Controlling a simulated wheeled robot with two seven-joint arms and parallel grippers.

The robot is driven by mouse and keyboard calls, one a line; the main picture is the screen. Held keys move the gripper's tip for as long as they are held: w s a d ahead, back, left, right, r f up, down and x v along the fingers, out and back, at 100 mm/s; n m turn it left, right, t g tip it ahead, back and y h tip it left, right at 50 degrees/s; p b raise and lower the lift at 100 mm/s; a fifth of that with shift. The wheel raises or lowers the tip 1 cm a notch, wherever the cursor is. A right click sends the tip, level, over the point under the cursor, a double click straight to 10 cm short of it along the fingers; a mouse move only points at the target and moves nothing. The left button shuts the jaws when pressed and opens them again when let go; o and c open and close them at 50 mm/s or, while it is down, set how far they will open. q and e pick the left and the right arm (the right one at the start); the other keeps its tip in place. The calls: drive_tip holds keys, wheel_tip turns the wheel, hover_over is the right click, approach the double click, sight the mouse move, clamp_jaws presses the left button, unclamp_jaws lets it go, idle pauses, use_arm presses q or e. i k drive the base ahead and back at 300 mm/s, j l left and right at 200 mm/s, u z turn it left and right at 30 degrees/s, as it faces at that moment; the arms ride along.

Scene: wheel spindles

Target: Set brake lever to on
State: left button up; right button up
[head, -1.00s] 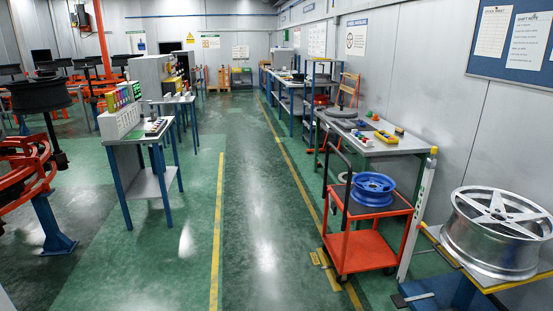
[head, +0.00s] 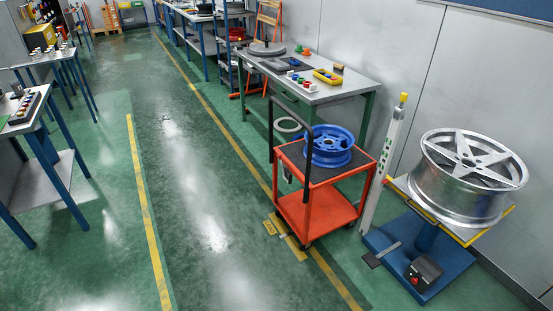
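No part that I can surely call the brake lever shows in the head view. An orange cart (head: 314,213) with a black upright handle (head: 309,140) stands right of centre. A small dark part (head: 287,172) sits on its near left side, too small to read as a lever or its setting. A blue wheel rim (head: 330,148) lies on the cart's top. To the right, a blue-based stand (head: 384,246) carries a silver wheel (head: 466,180). A flat dark pedal-like piece (head: 372,259) lies at the base's left edge. Neither of my grippers is in view.
A white post (head: 384,165) with a yellow top stands between cart and stand. A control box (head: 422,272) with a red button sits on the stand's base. A grey bench (head: 318,90) is behind the cart. The green floor (head: 215,215) left of the cart is clear.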

sight(279, 157)
drive_tip(key=i+j+z, duration=0.2)
drive_tip(key=i+j, duration=0.9)
